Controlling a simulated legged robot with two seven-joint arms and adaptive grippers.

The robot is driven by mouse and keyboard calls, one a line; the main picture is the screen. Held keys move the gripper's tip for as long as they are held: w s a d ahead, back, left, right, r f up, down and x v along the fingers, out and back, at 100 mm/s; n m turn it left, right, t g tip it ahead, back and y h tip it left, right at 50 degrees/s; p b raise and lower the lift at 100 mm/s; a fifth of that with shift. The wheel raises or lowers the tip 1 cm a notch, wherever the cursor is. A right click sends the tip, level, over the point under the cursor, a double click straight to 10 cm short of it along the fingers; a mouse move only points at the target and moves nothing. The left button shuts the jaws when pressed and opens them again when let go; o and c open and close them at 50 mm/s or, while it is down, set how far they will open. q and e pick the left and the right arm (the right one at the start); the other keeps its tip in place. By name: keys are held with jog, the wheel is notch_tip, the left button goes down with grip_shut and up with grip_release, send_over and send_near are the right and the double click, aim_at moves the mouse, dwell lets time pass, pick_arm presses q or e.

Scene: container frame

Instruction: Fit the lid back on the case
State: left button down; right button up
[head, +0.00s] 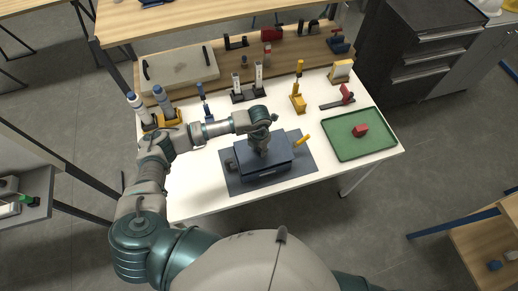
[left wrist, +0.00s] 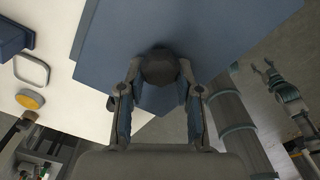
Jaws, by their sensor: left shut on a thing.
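The dark blue case (head: 262,174) stands on a grey-blue mat (head: 308,167) near the front of the white table. Its blue lid (head: 284,154) is at the top of the case, below my left gripper (head: 263,149). In the left wrist view the lid (left wrist: 215,35) fills the upper middle, with a dark round knob (left wrist: 159,66) between the fingers of my left gripper (left wrist: 160,92). The gripper is shut on this knob. I cannot tell whether the lid is seated or slightly raised. My right gripper (left wrist: 264,70) is away from the case, its fingers apart and empty.
A yellow-handled tool (head: 301,140) lies close to the case's right side. A green tray (head: 350,147) with a red block (head: 360,130) is at the right. Several tools and holders stand along the back. The front left table is clear.

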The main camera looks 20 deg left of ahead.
aim_at(258, 151)
pick_arm(q)
jog(key=shift+r, duration=0.3)
jog(key=shift+f, duration=0.15)
jog(key=shift+w+a+f+b, duration=0.1)
jog(key=shift+a+f+b, duration=0.1)
jog(key=shift+f+b, duration=0.65)
dwell(0.4)
dwell(0.5)
dwell(0.6)
jog(key=shift+f+b, duration=0.25)
jog(key=shift+b, duration=0.2)
jog(key=shift+f, duration=0.3)
jog(key=shift+f+b, duration=0.3)
jog(key=shift+b, duration=0.2)
